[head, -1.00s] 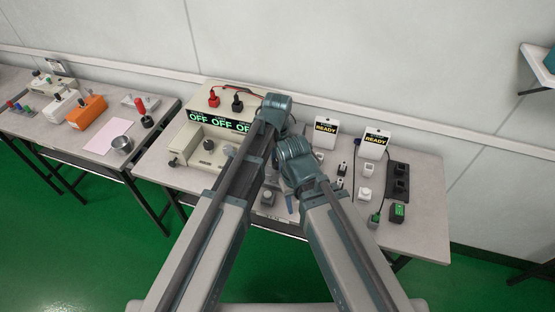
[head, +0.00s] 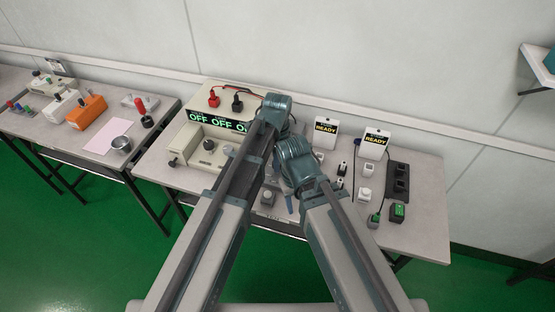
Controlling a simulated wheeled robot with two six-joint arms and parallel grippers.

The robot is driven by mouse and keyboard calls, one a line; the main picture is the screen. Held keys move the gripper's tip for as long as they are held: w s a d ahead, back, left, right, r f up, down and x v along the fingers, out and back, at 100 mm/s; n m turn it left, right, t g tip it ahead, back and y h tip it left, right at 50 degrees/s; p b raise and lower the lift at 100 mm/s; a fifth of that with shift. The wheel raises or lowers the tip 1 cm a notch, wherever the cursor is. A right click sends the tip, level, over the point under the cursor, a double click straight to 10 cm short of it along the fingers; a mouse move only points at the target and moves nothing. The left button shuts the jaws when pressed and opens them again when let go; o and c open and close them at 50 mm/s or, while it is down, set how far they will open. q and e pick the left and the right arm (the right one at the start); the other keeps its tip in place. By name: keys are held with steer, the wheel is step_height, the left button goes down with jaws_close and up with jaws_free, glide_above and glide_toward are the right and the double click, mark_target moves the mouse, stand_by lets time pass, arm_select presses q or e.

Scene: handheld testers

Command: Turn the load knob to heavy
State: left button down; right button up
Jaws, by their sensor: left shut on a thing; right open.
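My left arm reaches over the beige tester unit (head: 217,100), with its wrist at the unit's right end. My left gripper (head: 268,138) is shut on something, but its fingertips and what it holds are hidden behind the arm. My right gripper (head: 273,178) is open and lower, beside the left forearm, mostly covered by its wrist. I cannot make out which control is the load knob. A small grey knob box (head: 268,198) stands near the front edge.
The unit's displays read OFF; red and black plugs stand on top. Two READY cards (head: 326,127) and several small blocks are at the right, with a dark socket strip (head: 399,180). A second table (head: 60,138) is at the left with an orange box (head: 87,112).

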stand_by(0.5)
arm_select(q)
steer(key=shift+c, duration=1.9)
jaws_free()
arm_select(e)
steer(key=shift+r, duration=0.1)
arm_select(q)
step_height(320, 180, up, 14)
steer(key=p, duration=1.4)
arm_select(e)
step_height(320, 180, up, 14)
arm_select(q)
steer(key=shift+f, duration=0.1)
arm_select(e)
steer(key=shift+f, duration=0.2)
